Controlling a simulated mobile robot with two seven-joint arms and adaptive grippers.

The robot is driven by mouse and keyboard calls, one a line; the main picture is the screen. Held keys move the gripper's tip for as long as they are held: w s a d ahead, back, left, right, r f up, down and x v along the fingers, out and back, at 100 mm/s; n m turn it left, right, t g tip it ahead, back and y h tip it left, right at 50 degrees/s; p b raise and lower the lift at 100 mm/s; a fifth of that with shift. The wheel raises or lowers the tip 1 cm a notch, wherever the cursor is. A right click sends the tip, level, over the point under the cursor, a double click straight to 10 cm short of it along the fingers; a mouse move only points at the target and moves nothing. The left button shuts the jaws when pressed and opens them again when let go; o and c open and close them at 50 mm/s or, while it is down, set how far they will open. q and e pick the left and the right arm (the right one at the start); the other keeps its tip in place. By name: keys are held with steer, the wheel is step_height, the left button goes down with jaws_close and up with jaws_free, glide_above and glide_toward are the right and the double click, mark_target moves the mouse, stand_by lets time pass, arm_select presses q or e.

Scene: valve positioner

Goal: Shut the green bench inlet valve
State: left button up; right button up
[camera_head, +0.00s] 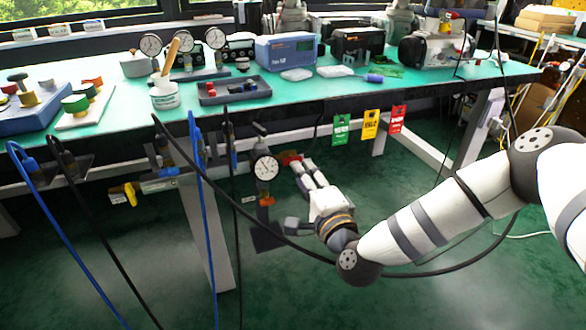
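My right gripper (303,164) reaches in from the right under the bench. Its two fingers point up and left, with a narrow gap between them. The tips are close to a red part (289,158) on the pipework, just right of a round dial gauge (265,168). I cannot tell whether they touch it or hold anything. I cannot make out a green valve handle; it may be hidden by the fingers or the pipework. A green tag (341,129) hangs from the bench edge above and to the right of the gripper. My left gripper is not in view.
The green-topped bench (315,89) overhangs the pipework. A yellow handle (126,193) and an orange part (267,201) sit lower. Blue hoses (203,190) and black hoses hang in front. A yellow tag (370,124) and a red tag (397,119) hang nearby. The floor below is mostly clear.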

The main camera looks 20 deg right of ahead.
mark_target(292, 160)
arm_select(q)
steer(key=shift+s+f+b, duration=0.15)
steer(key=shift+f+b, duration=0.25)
arm_select(e)
steer(key=w, duration=0.5)
steer(key=shift+w+a+f, duration=0.1)
steer(key=shift+w+a, duration=0.05)
steer(key=shift+w, duration=0.1)
jaws_close()
